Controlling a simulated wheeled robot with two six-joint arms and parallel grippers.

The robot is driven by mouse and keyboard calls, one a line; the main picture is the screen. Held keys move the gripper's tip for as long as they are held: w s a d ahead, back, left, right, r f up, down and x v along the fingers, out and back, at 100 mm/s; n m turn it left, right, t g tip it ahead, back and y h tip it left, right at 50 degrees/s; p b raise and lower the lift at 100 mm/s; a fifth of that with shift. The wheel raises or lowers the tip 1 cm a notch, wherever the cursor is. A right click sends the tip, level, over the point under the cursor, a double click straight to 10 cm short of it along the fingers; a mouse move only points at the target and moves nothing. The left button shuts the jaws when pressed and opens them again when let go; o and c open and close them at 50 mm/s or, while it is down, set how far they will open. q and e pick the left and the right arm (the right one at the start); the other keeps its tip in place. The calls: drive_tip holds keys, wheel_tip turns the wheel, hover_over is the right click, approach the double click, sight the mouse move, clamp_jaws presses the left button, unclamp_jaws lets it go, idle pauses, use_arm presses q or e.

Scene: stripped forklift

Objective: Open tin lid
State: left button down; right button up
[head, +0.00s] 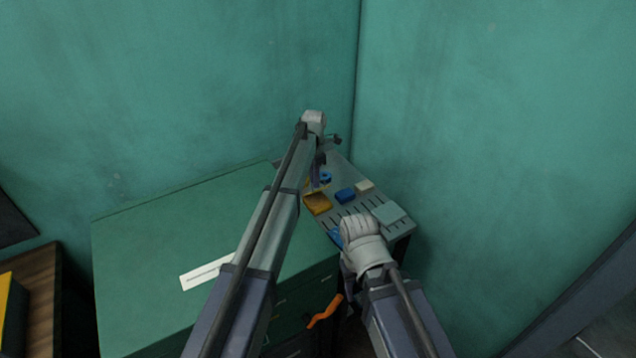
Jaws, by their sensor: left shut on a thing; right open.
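A small yellow-orange tin-like box (317,203) with a brown top or inside sits on the grey slotted shelf; I cannot tell which part is its lid. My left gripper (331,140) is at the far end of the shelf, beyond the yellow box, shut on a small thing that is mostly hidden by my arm. My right gripper (344,232) is at the near end of the shelf, in front of the box and apart from it. It is open and empty; its fingers are mostly hidden behind my wrist.
A green cabinet (165,245) with a white label stands left. Teal walls close in behind and right.

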use_arm(q)
drive_tip(key=shift+a, duration=0.35)
drive_tip(key=c, duration=1)
unclamp_jaws()
drive_tip(key=shift+w+f, duration=0.1)
drive_tip(key=shift+f, duration=0.1)
drive_tip(key=shift+r+p, duration=0.75)
drive_tip(key=shift+r, duration=0.05)
wheel_tip(320, 180, up, 6)
drive_tip(key=p, duration=0.6)
drive_tip(key=shift+d, duration=0.15)
